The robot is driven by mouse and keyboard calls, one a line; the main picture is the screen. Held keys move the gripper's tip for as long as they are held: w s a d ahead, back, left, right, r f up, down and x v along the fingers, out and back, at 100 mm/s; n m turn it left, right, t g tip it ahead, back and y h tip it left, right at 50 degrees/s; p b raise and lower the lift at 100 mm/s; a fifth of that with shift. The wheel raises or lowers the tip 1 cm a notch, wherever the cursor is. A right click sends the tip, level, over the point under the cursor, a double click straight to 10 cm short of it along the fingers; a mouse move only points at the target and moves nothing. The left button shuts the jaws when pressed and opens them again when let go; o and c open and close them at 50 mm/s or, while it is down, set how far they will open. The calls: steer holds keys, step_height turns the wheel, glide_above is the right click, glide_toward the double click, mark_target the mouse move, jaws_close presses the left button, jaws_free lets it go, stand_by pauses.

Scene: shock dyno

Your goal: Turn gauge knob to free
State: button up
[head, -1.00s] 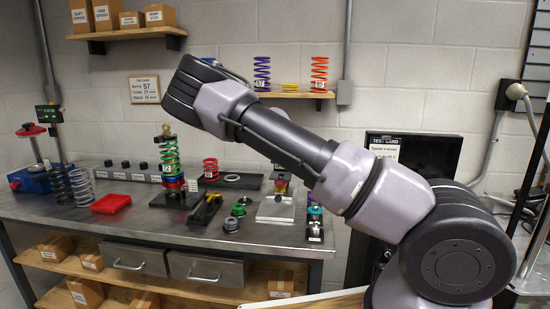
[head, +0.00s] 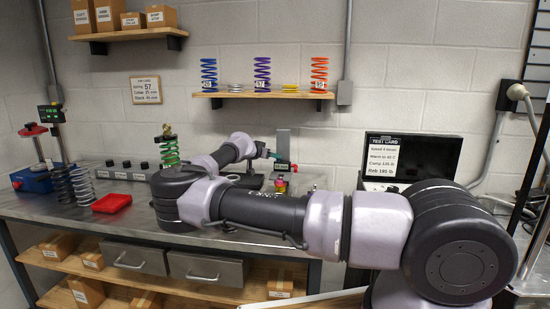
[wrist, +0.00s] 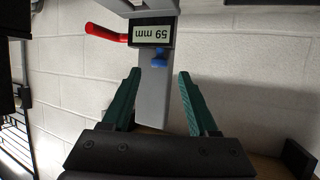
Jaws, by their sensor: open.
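The gauge display (wrist: 153,32) reads 59 mm, upside down in the wrist view, on a grey post (wrist: 156,95). A blue knob (wrist: 159,56) sits just below the display in that picture, and a red lever (wrist: 106,34) sticks out at its left. My gripper (wrist: 159,74) is open, its two green fingers pointing at the knob from either side of the post. The knob is ahead of the fingertips, with nothing between them gripped. In the head view the grey post (head: 283,142) stands at the back of the bench; my arm hides much around it.
The steel bench (head: 60,208) holds a green spring shock (head: 169,152), a red tray (head: 111,203) and grey springs (head: 81,186) at left. A wall shelf (head: 262,95) with coloured springs is above. A dark test-card screen (head: 413,155) stands at right.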

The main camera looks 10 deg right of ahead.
steer(key=shift+x, duration=1.75)
jaws_close()
steer(key=shift+s+d+n+t+y, duration=0.2)
steer(key=shift+n+t+y, duration=0.25)
steer(key=shift+y, duration=0.25)
steer(key=shift+d+r+n+t+y, duration=0.1)
steer(key=shift+d+n+t+y, duration=0.15)
steer(key=shift+n+y, duration=0.35)
steer(key=shift+d+n+t+y, duration=0.1)
steer(key=shift+n+t+y, duration=0.2)
steer(key=shift+n+y, duration=0.3)
steer(key=shift+s+d+n+t+y, duration=0.1)
steer(key=shift+d+n+t+y, duration=0.15)
steer(key=shift+n+y, duration=0.7)
steer(key=shift+s+d+n+t+y, duration=0.1)
steer(key=shift+n+t+y, duration=0.25)
steer(key=shift+n+y, duration=0.6)
steer(key=shift+d+n+y, duration=0.1)
steer(key=shift+n+y, duration=0.65)
steer(key=shift+y, duration=0.25)
